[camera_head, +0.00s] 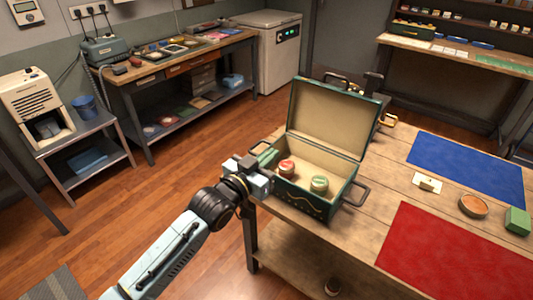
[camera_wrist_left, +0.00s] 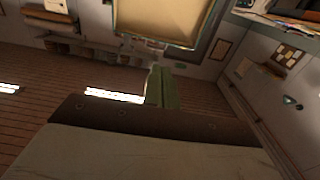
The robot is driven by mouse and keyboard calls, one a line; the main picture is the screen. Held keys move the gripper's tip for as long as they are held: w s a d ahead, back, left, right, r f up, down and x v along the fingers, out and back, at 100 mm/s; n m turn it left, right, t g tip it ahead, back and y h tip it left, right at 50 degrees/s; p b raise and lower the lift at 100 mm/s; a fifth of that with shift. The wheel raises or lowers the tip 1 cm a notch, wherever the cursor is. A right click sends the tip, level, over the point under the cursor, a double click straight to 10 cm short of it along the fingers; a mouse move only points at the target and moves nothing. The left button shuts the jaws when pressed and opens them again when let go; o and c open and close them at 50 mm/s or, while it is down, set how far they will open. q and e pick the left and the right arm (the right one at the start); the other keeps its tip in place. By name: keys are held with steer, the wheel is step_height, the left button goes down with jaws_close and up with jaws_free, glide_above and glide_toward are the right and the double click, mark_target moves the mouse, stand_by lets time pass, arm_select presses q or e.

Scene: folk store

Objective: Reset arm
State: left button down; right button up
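My left arm (camera_head: 180,240) comes in from the lower left. Its gripper (camera_head: 257,172) is at the near left side of an open green case (camera_head: 330,200), close to the case's left handle (camera_head: 265,154). I cannot tell whether it touches the handle, and its fingertips are not clear. The case has a cream lining and its lid (camera_head: 333,117) stands up. A red-topped tin (camera_head: 287,168) and a green-topped tin (camera_head: 319,184) stand inside. In the left wrist view a green bar (camera_wrist_left: 162,88) shows in the middle, below a cream panel with a dark frame (camera_wrist_left: 170,18). My right gripper is not in view.
The case stands on a wooden table (camera_head: 390,190) with a blue mat (camera_head: 466,168), a red mat (camera_head: 450,255), a round tin (camera_head: 473,205) and a green block (camera_head: 517,221). A workbench (camera_head: 150,85) and a small metal stand (camera_head: 85,140) are at left. Wooden floor (camera_head: 130,205) lies open between.

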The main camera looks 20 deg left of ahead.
arm_select(q)
steer(key=shift+s+a, duration=0.2)
steer(key=shift+s, duration=0.3)
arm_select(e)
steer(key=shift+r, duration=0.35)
